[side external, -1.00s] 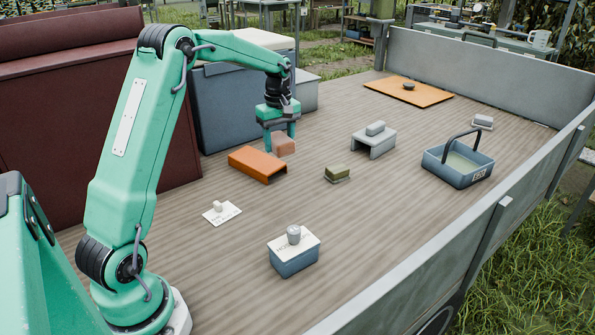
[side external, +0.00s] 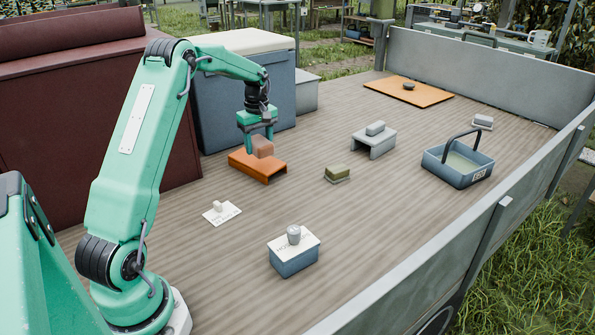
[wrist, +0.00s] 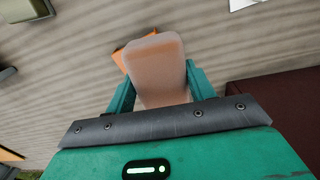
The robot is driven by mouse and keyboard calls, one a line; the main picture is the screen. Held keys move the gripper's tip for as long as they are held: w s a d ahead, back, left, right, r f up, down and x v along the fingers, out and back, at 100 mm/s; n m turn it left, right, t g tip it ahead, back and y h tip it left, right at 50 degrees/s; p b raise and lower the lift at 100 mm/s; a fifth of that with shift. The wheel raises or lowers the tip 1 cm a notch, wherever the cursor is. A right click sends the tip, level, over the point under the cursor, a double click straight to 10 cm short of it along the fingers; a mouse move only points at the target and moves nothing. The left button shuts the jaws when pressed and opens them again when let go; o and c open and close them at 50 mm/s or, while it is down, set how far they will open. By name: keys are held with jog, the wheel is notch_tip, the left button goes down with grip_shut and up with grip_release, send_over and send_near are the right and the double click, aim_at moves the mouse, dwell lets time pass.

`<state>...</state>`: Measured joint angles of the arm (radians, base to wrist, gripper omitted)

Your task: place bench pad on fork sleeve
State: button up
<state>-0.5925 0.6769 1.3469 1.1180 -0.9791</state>
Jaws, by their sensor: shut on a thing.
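The bench pad, a pinkish-brown block (side external: 263,148), is between the fingers of my gripper (side external: 259,138), which is shut on it. In the wrist view the pad (wrist: 158,70) fills the space between the two green fingers (wrist: 160,90). The fork sleeve, an orange channel-shaped piece (side external: 257,170), lies on the wooden deck right under the pad. The pad is over the sleeve's top; I cannot tell whether they touch. In the wrist view only an orange corner of the sleeve (wrist: 119,60) shows beside the pad; the rest is hidden.
A white card with a small knob (side external: 221,213), a blue box (side external: 294,262), an olive block (side external: 337,172) and a grey bench (side external: 374,145) stand around on the deck. A blue basket (side external: 457,172) and orange board (side external: 408,92) are farther off. Bare deck lies between them.

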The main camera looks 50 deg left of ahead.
send_over(253, 165)
jog(key=shift+d+f, duration=0.15)
jog(key=shift+f, duration=1.05)
jog(key=shift+f, duration=0.1)
jog(key=shift+f, duration=1.95)
jog(key=shift+f, duration=0.1)
jog(key=o, duration=1)
notch_tip(253, 165, up, 12)
jog(key=shift+r, duration=0.1)
